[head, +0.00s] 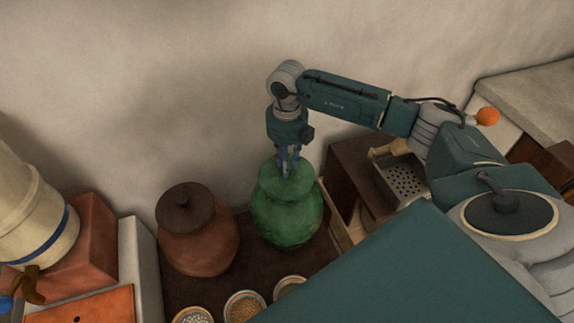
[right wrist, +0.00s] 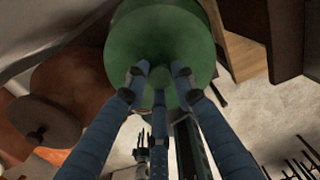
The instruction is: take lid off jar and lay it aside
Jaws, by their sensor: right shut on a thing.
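A green jar (head: 287,222) stands on the dark counter against the wall. Its green lid (head: 270,185) appears to sit on its mouth; I cannot see a gap between them. My right gripper (head: 288,170) points straight down over the lid and is shut on it at the middle, where a knob would be. In the right wrist view the blue fingers (right wrist: 160,82) close in around the centre of the round green lid (right wrist: 160,35). The fingers partly hide what they grip. My left gripper is not in view.
A brown lidded jar (head: 198,240) stands close to the left. Small bowls (head: 244,306) of grains are in front. A wooden box with a perforated metal piece (head: 403,180) is on the right. A bare strip of dark counter (head: 300,262) lies before the green jar.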

